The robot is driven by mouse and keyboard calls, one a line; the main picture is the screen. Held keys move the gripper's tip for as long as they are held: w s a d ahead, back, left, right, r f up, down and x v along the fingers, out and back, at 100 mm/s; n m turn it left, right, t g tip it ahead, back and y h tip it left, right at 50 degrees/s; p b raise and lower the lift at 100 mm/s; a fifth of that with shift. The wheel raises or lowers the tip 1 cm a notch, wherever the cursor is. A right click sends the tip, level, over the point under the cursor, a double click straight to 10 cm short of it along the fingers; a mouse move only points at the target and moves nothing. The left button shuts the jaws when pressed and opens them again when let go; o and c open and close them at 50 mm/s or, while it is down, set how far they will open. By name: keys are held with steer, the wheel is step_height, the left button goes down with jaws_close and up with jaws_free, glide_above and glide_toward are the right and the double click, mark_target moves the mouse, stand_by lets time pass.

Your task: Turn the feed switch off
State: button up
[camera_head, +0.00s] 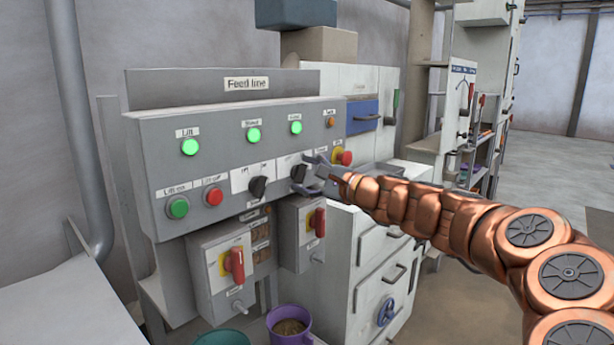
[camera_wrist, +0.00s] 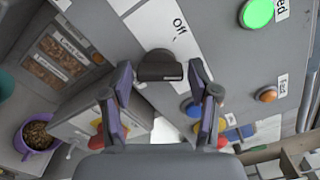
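The feed switch is a black rotary knob (camera_head: 298,173) on a white plate at the right of the grey control panel (camera_head: 225,150). In the wrist view the knob (camera_wrist: 160,68) lies just ahead of my fingertips, between their lines, beside the word "Off". The feed lamp (camera_head: 296,128) above it is lit green, also in the wrist view (camera_wrist: 257,13). My gripper (camera_head: 318,170) is just right of the knob; in the wrist view its fingers (camera_wrist: 162,78) are apart with nothing held. Whether a finger touches the knob cannot be told.
A similar black knob (camera_head: 258,187) sits to the left. A red emergency button (camera_head: 344,157) is close behind my gripper. Red-handled switch boxes (camera_head: 220,272) hang below the panel. A purple bucket (camera_head: 290,325) stands beneath. Open floor lies at the far right.

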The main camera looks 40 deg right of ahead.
steer(key=c, duration=0.8)
steer(key=shift+f+b, duration=0.1)
steer(key=shift+b, duration=0.2)
steer(key=shift+f+n+b, duration=0.2)
steer(key=shift+n+b, duration=0.7)
steer(key=shift+b, duration=0.2)
steer(key=n+b, duration=0.2)
steer(key=b, duration=0.1)
steer(key=shift+f+n, duration=0.1)
steer(key=shift+n, duration=0.2)
steer(key=n+b, duration=0.5)
steer(key=b, duration=0.1)
steer(key=shift+r+n+b, duration=0.25)
steer(key=shift+n+b, duration=0.95)
